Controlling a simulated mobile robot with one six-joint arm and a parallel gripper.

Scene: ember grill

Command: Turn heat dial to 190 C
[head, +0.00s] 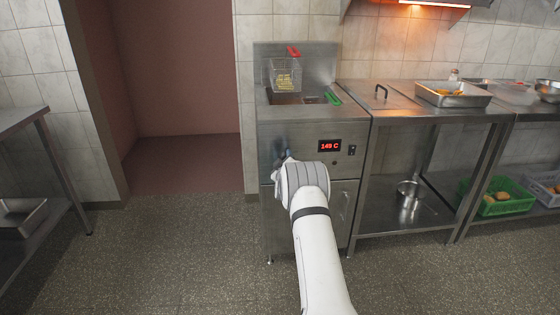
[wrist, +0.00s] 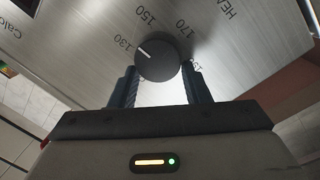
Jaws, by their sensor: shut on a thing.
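The heat dial (wrist: 158,58) is a round dark knob on the steel front panel in the wrist view. Its white mark points to the upper left, between the printed 130 and 150. Labels 150 and 170 stand around it, with another label partly hidden by a finger. My gripper (wrist: 160,75) has one dark finger on each side of the dial and is shut on it. In the head view my arm and wrist hide the dial. The fryer's red display (head: 329,146) appears to read 149 C.
The fryer (head: 270,124) has a wire basket (head: 286,76) with a red handle at its top and a green handle (head: 333,99) beside it. A steel table (head: 400,102) with a tray (head: 453,95) adjoins on the right. The floor in front is open.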

